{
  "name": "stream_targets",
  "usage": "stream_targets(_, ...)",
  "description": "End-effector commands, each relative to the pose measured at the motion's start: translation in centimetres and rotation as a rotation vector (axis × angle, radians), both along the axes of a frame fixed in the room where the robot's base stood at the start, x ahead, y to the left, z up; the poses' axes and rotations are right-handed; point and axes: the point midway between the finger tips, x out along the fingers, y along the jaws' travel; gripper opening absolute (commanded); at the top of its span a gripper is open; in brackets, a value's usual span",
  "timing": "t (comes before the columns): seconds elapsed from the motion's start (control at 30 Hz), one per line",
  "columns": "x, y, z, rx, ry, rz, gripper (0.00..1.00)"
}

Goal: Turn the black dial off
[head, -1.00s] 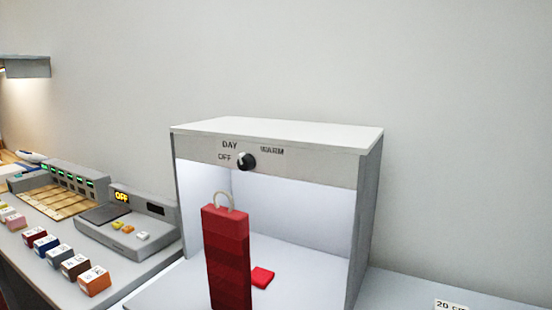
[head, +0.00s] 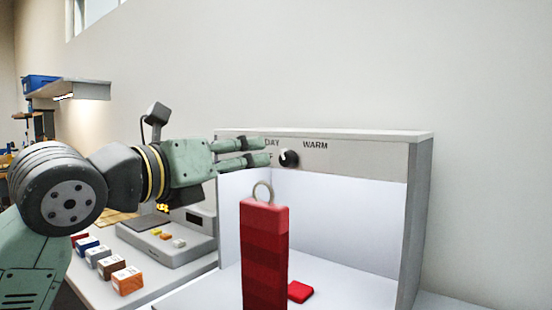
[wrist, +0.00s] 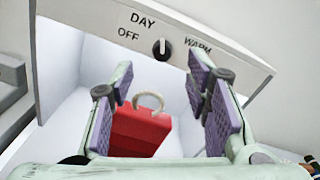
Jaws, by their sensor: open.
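The black dial (head: 289,158) sits on the grey front strip of the light booth (head: 375,162), among the labels OFF, DAY and WARM. In the wrist view the dial (wrist: 162,49) has a pale mark that points roughly upward; its exact setting is hard to tell. The booth's inside looks lit. My gripper (head: 268,151) is open and empty, with its fingertips just left of the dial in the head view, covering most of OFF. In the wrist view the dial shows beyond and between the two fingers (wrist: 162,76), apart from them.
A tall red swatch block (head: 265,255) with a ring on top stands before the booth, below my gripper. A small red piece (head: 300,292) lies inside the booth. A grey device (head: 165,240) and several colored blocks (head: 126,281) stand on the counter to the left.

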Motion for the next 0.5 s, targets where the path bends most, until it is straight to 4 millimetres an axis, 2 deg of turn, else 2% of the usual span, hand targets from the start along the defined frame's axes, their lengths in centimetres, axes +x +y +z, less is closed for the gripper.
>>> stream_targets(0.3,4.8,-3.8,0.3,0.0,-0.002,-0.009,0.44)
stream_targets(0.5,6.8,-5.2,0.2,-0.001,-0.003,-0.007,0.44)
